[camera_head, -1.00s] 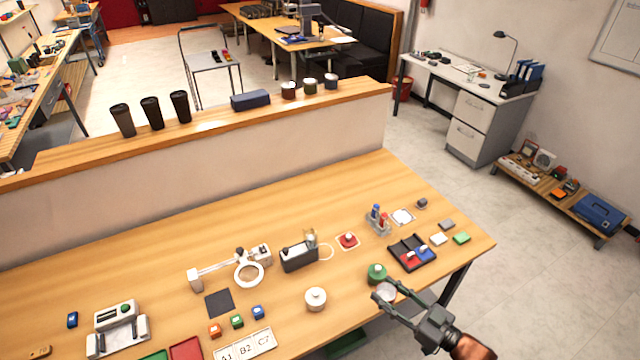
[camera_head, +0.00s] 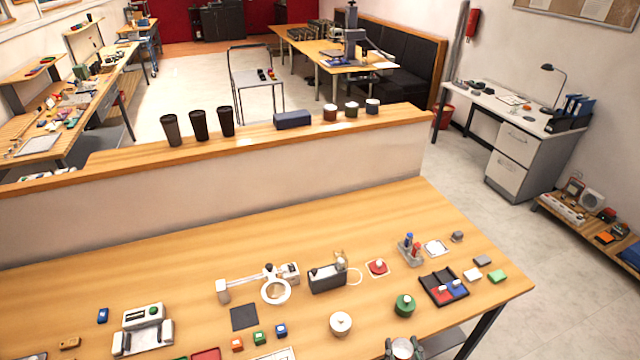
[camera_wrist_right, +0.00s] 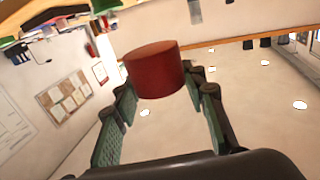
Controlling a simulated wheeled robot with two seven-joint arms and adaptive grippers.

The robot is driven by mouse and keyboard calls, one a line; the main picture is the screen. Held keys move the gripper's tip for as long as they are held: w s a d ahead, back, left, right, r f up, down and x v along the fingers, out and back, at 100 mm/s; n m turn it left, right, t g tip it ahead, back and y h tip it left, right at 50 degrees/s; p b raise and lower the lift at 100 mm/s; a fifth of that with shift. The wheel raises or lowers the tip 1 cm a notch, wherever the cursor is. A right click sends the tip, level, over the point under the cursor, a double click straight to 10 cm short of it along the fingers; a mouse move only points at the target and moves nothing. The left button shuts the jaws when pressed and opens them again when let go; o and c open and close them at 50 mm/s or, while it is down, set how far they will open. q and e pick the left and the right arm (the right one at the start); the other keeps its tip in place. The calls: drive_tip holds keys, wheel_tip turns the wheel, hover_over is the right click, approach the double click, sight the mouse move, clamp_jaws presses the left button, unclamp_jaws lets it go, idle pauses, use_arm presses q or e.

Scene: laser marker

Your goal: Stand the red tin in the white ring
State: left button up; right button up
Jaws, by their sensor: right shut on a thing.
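My right gripper (camera_head: 402,348) is at the bottom edge of the head view, in front of the table's near edge. Its fingers are shut around a round thing with a pale top. In the right wrist view that thing is the red tin (camera_wrist_right: 153,70), between the two green-padded fingers (camera_wrist_right: 160,112). My left gripper is not in view.
A green lidded pot (camera_head: 405,306) and a white lidded pot (camera_head: 340,323) stand near the front edge. A red knobbed piece (camera_head: 377,267) sits on a square pad. A black tray (camera_head: 431,287) is at right. The back of the table is clear.

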drive_tip(key=shift+d+r+m+h, duration=0.1)
drive_tip(key=shift+d+m+h, duration=0.1)
drive_tip(key=shift+m+h, duration=0.3)
drive_tip(key=shift+s, duration=0.1)
drive_tip(key=shift+w+a+n+y, duration=0.2)
drive_tip(key=shift+a+n+y, duration=0.15)
drive_tip(key=shift+n+y, duration=0.6)
drive_tip(key=shift+w+a+f+n+g+y, duration=0.15)
drive_tip(key=shift+n+y, duration=0.25)
drive_tip(key=shift+y, duration=0.25)
drive_tip(key=shift+w+d+f+n+g+y, duration=0.15)
drive_tip(key=shift+n+y, duration=0.2)
drive_tip(key=shift+y, duration=0.25)
drive_tip(key=y, duration=0.1)
drive_tip(key=n+y, duration=0.1)
drive_tip(key=w+n+g+y, duration=0.1)
drive_tip(key=shift+d+r, duration=0.2)
drive_tip(key=shift+d, duration=0.05)
drive_tip(key=w+d+r+n+g+y, duration=0.1)
drive_tip(key=d+y, duration=0.1)
drive_tip(key=w+d+r+n+g+y, duration=0.1)
drive_tip(key=w+d, duration=0.1)
drive_tip(key=shift+w+r+n+y, duration=0.2)
drive_tip(key=shift+n+y, duration=0.1)
drive_tip(key=shift+y, duration=0.1)
drive_tip(key=shift+a, duration=0.1)
